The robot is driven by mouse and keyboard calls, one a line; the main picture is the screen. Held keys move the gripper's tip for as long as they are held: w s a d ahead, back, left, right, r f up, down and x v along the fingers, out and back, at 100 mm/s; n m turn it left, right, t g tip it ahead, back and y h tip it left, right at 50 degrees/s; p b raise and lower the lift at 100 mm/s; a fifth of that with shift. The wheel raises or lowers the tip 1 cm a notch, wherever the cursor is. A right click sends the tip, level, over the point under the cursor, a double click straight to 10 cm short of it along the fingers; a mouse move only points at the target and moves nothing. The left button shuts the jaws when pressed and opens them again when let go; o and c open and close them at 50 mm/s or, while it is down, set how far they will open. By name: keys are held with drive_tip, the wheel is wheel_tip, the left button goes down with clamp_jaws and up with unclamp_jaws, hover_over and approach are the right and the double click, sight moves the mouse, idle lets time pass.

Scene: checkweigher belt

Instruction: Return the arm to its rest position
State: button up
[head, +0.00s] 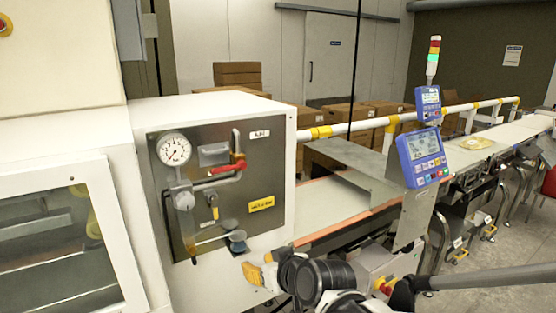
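My arm, dark grey and black, lies low along the bottom of the head view, reaching in from the right edge to the bottom middle. Its left end, where my gripper (268,270) seems to be, is in front of the white cabinet's lower right part. A small yellow piece (252,273) shows right at that end. I cannot tell whether it is part of the gripper, held by it, or behind it. The fingers are too small and overlapped to read as open or shut.
A white cabinet with a grey gauge panel (215,153) stands at left, close to the arm's end. The conveyor belt (325,203) runs behind the arm to the far right. A blue display (422,158) stands above it. Cardboard boxes (350,112) are behind. Grey floor (510,255) shows at right.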

drive_tip(key=s+d+m+g+h, duration=0.1)
drive_tip(key=s+d+m+h, duration=0.2)
drive_tip(key=s+d, duration=0.6)
drive_tip(key=s+d+m+g+h, duration=0.1)
drive_tip(key=s+d+m+h, duration=0.2)
drive_tip(key=s+d, duration=0.6)
drive_tip(key=d, duration=0.6)
drive_tip(key=shift+s+d+f+g, duration=0.15)
drive_tip(key=shift+f+g, duration=0.05)
drive_tip(key=shift+g, duration=0.1)
